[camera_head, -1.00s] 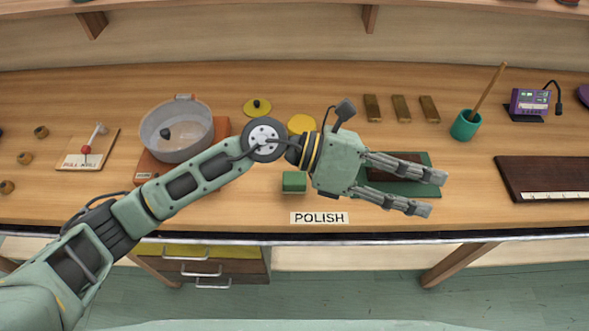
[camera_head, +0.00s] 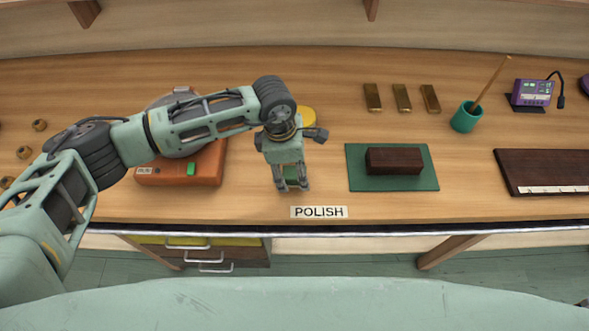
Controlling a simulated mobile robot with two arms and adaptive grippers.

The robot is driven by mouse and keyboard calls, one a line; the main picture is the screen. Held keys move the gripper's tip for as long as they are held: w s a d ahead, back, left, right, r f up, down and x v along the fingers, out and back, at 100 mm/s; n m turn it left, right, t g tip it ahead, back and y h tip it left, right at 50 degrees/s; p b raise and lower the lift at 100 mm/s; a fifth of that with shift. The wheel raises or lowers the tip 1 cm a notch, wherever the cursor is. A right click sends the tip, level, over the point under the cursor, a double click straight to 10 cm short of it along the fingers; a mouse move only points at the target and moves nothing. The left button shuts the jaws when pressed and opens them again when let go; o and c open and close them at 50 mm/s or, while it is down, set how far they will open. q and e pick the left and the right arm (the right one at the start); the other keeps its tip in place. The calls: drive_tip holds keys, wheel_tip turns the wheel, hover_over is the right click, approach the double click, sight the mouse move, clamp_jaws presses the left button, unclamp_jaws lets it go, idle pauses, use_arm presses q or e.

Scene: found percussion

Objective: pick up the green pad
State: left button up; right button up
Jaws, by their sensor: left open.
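The green pad (camera_head: 291,174) is a small green block on the bench, just behind the POLISH label (camera_head: 318,212). My left gripper (camera_head: 291,187) points down over it, open, with one finger on each side. The fingers and palm hide much of the pad, and I cannot tell whether they touch it. My right gripper is not in view.
A dark brown block (camera_head: 394,161) lies on a flat green mat (camera_head: 365,183) to the right. An orange box (camera_head: 206,170) is at the left, partly behind my arm. Several brass bars (camera_head: 402,98) and a green cup (camera_head: 466,117) stand farther back.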

use_arm(q)
drive_tip(key=shift+d+f, duration=0.15)
drive_tip(key=shift+f, duration=0.7)
drive_tip(key=shift+c, duration=0.4)
drive_tip(key=c, duration=1.2)
drive_tip(key=shift+r, duration=0.15)
drive_tip(key=shift+r+b, duration=0.4)
drive_tip(key=shift+r, duration=0.15)
drive_tip(key=r+b, duration=0.1)
drive_tip(key=r, duration=0.1)
drive_tip(key=shift+d+r+b, duration=0.2)
drive_tip(key=shift+r+b, duration=0.15)
drive_tip(key=shift+b, duration=0.05)
drive_tip(key=d+r+b, duration=0.1)
drive_tip(key=d+r, duration=0.1)
drive_tip(key=d, duration=0.1)
drive_tip(key=s+d+r+b, duration=0.1)
drive_tip(key=d+r+b, duration=0.1)
drive_tip(key=d, duration=0.2)
drive_tip(key=s+d+r+b, duration=0.1)
drive_tip(key=d+r, duration=0.2)
drive_tip(key=d, duration=0.1)
drive_tip(key=shift+s, duration=0.25)
